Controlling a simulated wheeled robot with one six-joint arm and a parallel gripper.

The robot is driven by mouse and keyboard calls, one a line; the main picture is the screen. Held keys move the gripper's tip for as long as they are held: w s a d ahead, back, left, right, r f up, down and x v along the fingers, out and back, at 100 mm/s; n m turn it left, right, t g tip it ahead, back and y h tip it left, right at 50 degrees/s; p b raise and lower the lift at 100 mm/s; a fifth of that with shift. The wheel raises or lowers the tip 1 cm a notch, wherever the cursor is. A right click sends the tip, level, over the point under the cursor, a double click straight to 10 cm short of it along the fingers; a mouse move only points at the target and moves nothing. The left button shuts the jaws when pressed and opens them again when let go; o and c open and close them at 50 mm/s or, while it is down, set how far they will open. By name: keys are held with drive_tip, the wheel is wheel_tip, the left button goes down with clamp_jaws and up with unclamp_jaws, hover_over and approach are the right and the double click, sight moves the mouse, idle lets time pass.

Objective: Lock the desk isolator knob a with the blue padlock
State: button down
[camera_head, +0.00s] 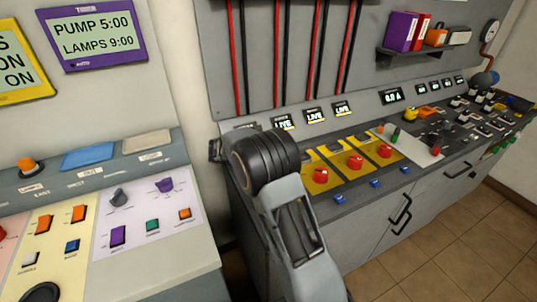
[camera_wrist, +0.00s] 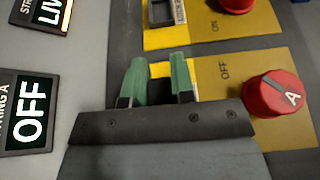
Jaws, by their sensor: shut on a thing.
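The string A display (camera_wrist: 28,113) reads OFF. My gripper (camera_wrist: 160,82), with green fingertips, is over the plate's other end, left of the knob and apart from it. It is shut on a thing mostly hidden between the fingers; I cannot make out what. In the head view my arm hides the gripper and knob A. I cannot identify a blue padlock; small blue pieces, such as this blue piece (camera_head: 340,198), sit along the desk front.
Other red knobs on yellow plates stand in a row, the nearest one (camera_head: 320,174) right of my arm. Their displays (camera_head: 313,117) read LIVE. A shelf (camera_head: 425,50) holds binders. A second control desk (camera_head: 150,215) is at left. Floor (camera_head: 440,255) is clear at lower right.

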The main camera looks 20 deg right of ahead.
drive_tip(key=shift+f+b, duration=0.3)
drive_tip(key=shift+f, duration=0.35)
drive_tip(key=c, duration=1.2)
unclamp_jaws()
drive_tip(key=shift+c, duration=0.2)
drive_tip(key=shift+a+r, duration=0.1)
drive_tip(key=shift+a+r+p, duration=0.3)
drive_tip(key=shift+a+p, duration=0.2)
drive_tip(key=shift+a, duration=0.05)
drive_tip(key=p+v, duration=0.4)
drive_tip(key=v, duration=0.5)
drive_tip(key=shift+a, duration=0.3)
